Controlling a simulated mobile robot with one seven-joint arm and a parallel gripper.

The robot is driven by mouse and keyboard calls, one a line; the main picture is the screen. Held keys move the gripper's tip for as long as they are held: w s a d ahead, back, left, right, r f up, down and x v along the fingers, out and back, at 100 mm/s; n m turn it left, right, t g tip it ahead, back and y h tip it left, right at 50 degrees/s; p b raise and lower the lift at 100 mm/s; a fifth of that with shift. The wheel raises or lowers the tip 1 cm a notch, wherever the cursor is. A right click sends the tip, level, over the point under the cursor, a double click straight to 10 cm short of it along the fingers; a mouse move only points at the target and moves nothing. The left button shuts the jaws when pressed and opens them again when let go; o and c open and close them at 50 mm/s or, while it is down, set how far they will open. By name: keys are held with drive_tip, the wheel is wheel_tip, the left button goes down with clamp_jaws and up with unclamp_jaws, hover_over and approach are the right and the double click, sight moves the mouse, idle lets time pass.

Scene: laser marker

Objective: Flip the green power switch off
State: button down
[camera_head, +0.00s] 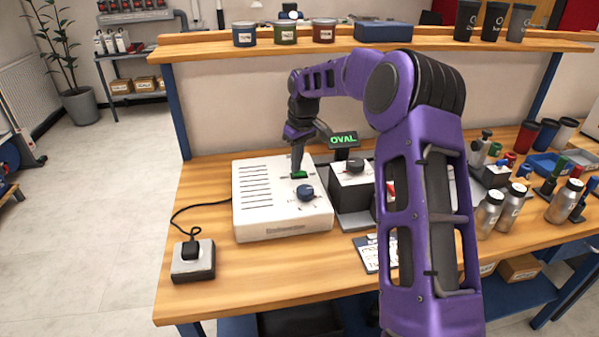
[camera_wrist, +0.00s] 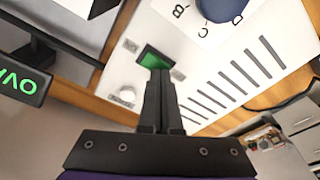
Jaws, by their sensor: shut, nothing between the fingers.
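The green power switch (camera_head: 299,174) is on the top of a white box-shaped control unit (camera_head: 262,215), near a blue knob (camera_head: 305,192). In the wrist view the green switch (camera_wrist: 157,58) sits in a dark frame just beyond my fingertips. My gripper (camera_head: 298,168) points down at the switch, its fingers closed together with nothing between them. In the wrist view the fingertips (camera_wrist: 160,74) overlap the near edge of the switch; I cannot tell whether they touch it. The fingers hide part of the switch.
A small grey box with a black plug (camera_head: 193,262) is at the left. Metal bottles (camera_head: 489,212) stand at the right.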

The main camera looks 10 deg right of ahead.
drive_tip(key=shift+s+f, duration=0.1)
drive_tip(key=shift+f, duration=0.25)
drive_tip(key=shift+r, duration=0.1)
wheel_tip(320, 180, up, 7)
drive_tip(key=p, duration=0.6)
drive_tip(key=shift+a, duration=0.1)
idle(0.4)
